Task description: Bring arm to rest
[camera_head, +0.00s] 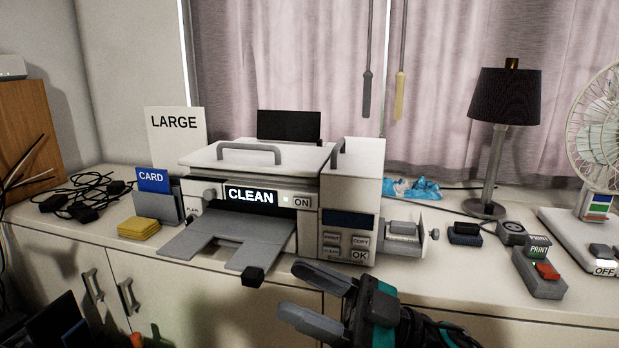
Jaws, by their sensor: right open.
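My right gripper (318,301) is at the lower middle of the head view, in front of the counter's front edge. Its two grey fingers are apart and nothing shows between them. It is below and to the right of the grey output tray (207,240) of a white printer-like machine (355,190). The fingers look clear of the machine, though the exact gap is hard to tell. The machine's display reads CLEAN. My left gripper does not show clearly; dark parts at the bottom left corner are cut off.
The cabinet counter (450,275) runs across the view. On it stand a blue CARD holder (153,180), yellow pads (139,227), black cables (85,195), a dark lamp (505,95), a fan (600,130) and a PRINT switch box (540,270). Cabinet handles (128,297) project below left.

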